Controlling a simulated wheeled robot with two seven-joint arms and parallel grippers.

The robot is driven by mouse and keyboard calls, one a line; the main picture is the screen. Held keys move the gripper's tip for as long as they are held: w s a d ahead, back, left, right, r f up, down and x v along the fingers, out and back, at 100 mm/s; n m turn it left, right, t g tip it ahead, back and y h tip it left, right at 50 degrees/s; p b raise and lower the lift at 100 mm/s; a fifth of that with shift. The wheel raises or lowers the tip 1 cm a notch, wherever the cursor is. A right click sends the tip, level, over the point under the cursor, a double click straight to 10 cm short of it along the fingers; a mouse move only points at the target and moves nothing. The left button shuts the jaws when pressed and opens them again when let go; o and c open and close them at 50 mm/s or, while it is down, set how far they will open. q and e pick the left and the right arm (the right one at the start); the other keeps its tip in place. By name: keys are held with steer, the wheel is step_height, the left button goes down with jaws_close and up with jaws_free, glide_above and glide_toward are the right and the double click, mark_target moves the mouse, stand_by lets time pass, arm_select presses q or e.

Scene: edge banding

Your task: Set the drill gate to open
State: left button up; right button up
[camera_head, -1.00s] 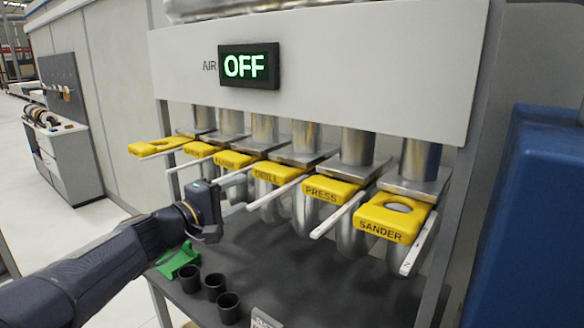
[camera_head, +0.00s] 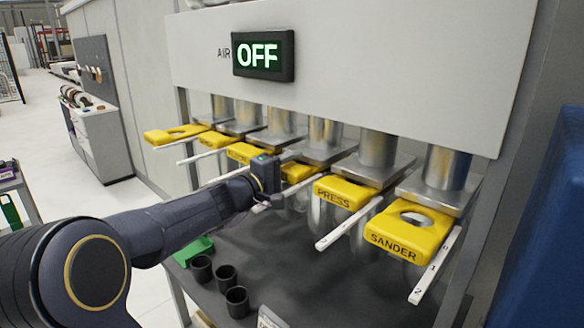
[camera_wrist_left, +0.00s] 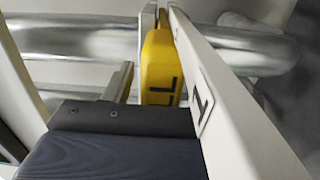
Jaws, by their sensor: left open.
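The drill gate (camera_head: 300,172) is a yellow plate under a steel duct, between the press gate (camera_head: 345,192) and a gate on its left. My left gripper (camera_head: 270,172) is open in front of it and hides most of it, including its label. A white handle bar (camera_head: 262,207) shows just below the gripper. In the left wrist view, a yellow gate (camera_wrist_left: 158,75) with part of a black letter is straight ahead, with a white marked bar (camera_wrist_left: 225,95) close along its right. I cannot tell if the gripper touches the bar. My right gripper is not in view.
The sander gate (camera_head: 408,229) is at the right, with several other yellow gates to the left. A sign (camera_head: 263,55) reads OFF. Black cups (camera_head: 237,302) and a green item (camera_head: 194,251) are on the dark shelf (camera_head: 330,280) below. A blue cabinet (camera_head: 540,220) stands at right.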

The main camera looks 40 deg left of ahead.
arm_select(q)
steer(key=shift+w, duration=0.1)
jaws_close()
steer(key=s+b, duration=0.4)
steer(key=s, duration=0.7)
steer(key=shift+a, duration=0.45)
steer(key=shift+f, duration=0.1)
steer(key=shift+c, duration=2)
jaws_free()
steer(key=shift+s, duration=0.1)
steer(key=o, duration=0.4)
steer(key=shift+s, duration=0.25)
steer(key=shift+w, duration=0.1)
